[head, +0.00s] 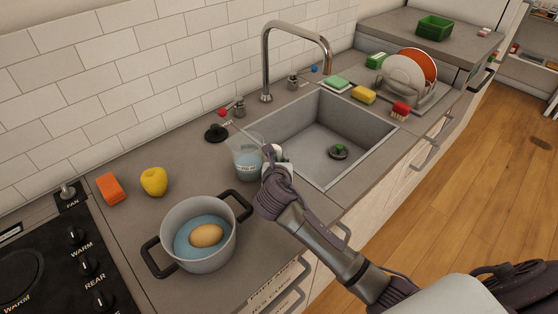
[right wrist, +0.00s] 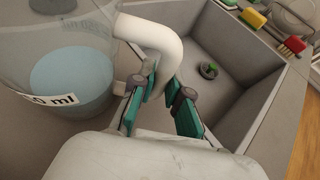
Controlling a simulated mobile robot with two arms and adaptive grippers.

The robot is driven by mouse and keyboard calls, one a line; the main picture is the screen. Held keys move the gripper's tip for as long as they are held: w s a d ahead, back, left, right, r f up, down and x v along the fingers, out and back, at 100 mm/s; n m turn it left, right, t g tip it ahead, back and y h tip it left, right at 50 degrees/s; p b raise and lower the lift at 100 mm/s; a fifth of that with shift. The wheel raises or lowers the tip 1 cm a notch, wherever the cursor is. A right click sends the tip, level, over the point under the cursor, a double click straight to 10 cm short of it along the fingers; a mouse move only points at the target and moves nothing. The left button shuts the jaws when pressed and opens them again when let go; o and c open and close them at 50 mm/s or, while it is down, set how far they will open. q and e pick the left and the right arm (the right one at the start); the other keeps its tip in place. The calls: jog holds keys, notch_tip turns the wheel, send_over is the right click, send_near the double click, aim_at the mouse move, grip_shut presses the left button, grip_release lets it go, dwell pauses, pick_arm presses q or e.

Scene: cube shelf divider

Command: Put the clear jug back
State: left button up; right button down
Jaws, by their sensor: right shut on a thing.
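The clear jug (head: 246,160) holds bluish water and is on or just above the counter, at the left edge of the sink; I cannot tell whether its base touches. In the right wrist view the jug (right wrist: 70,75) fills the left side, with an "ml" marking on it. Its thick white handle (right wrist: 150,38) curves down between the fingers. My right gripper (head: 270,165) is shut on this handle; it also shows in the right wrist view (right wrist: 167,100). The jug looks upright. My left gripper is not in view.
A pot (head: 200,240) with water and a brown oval item stands in front left of the jug. A yellow apple (head: 153,181), orange sponge (head: 110,188) and black plug (head: 216,132) lie on the counter. The sink (head: 325,135), tall faucet (head: 266,60) and dish rack (head: 425,95) are rightward.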

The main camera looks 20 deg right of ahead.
jog(key=shift+f, duration=0.15)
jog(key=shift+f, duration=0.15)
jog(key=c, duration=1.2)
grip_release()
jog(key=shift+o, duration=0.2)
jog(key=v, duration=1.2)
